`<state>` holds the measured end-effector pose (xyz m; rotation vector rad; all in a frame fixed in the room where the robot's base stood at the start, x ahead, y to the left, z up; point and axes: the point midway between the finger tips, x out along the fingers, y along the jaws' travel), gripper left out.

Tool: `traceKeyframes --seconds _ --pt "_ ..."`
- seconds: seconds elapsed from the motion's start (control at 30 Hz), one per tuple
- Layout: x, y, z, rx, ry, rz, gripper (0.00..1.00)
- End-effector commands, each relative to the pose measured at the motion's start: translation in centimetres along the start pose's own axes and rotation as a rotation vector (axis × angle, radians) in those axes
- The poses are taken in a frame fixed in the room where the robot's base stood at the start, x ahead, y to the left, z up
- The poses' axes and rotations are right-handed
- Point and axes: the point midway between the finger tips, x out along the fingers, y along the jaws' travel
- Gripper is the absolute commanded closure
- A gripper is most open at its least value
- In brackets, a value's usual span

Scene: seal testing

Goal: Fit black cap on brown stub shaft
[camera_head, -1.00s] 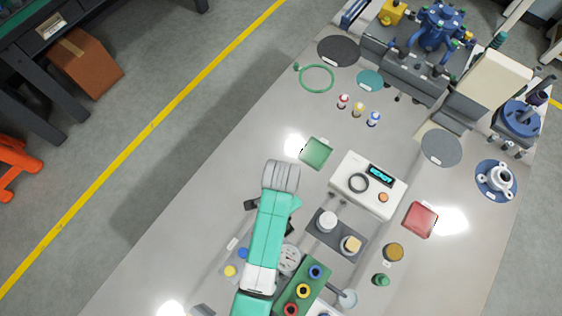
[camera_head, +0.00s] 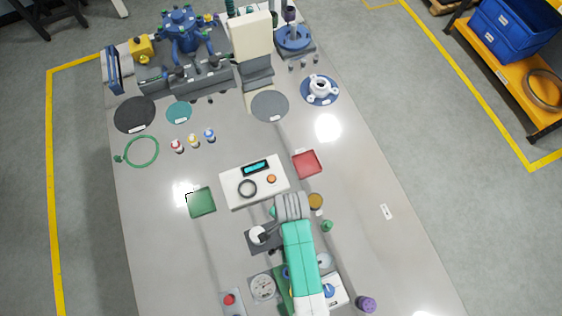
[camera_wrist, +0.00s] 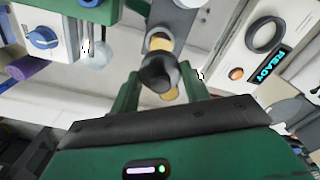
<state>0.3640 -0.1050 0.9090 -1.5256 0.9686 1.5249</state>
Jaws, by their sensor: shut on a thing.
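My gripper (camera_wrist: 160,82) shows in the wrist view with its two green fingers shut on the black cap (camera_wrist: 158,74). Just beyond the cap in that picture is the tan-brown stub shaft (camera_wrist: 162,42), partly hidden by the cap. The cap overlaps the stub in the picture; I cannot tell whether they touch. The stub stands on a dark grey plate (camera_wrist: 172,18) that also bears a white shaft (camera_head: 258,234). In the head view my arm covers the stub, the cap and my fingertips.
The white test box (camera_head: 240,188) with a lit READY display is close beside the plate. A gauge (camera_head: 262,287) is to the left. A red tray (camera_head: 307,164) lies beyond.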

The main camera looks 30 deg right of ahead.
Motion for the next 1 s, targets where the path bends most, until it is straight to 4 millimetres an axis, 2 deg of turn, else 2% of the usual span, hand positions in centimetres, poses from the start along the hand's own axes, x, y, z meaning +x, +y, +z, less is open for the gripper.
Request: traceKeyframes --seconds 0.23,0.3,0.43,0.73,1.0 --pt "1.7 0.0 0.0 -0.001 0.0 0.0 0.76" --pt "1.2 0.0 0.0 -0.002 0.0 0.0 0.76" --pt "1.7 0.0 0.0 -0.002 0.0 0.0 0.76" --pt "4.1 -0.1 0.1 -0.002 -0.001 0.0 0.76" --pt "4.1 -0.1 0.1 -0.002 0.0 0.0 0.76"
